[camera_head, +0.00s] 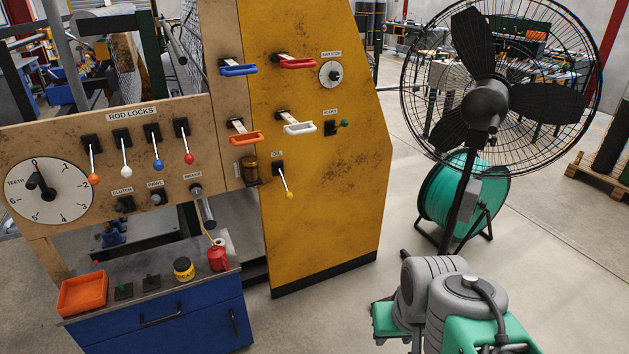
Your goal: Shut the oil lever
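The oil lever (285,181) is on the yellow panel of the machine, under a small "OIL" label (277,154). It has a black mount, a thin pale rod and a yellow knob, and the rod points down and slightly right. A small amber oil cup (250,168) sits just left of it. My gripper cannot be made out; only grey and green parts of my arm show at the lower right, well apart from the lever.
Orange (246,137) and white (298,128) handles sit above the lever. Several rod-lock levers line the tan panel (60,135). A blue cabinet (185,325) holds a red oil can (217,256). A large fan (482,105) and green reel (450,205) stand right. Floor before the yellow panel is clear.

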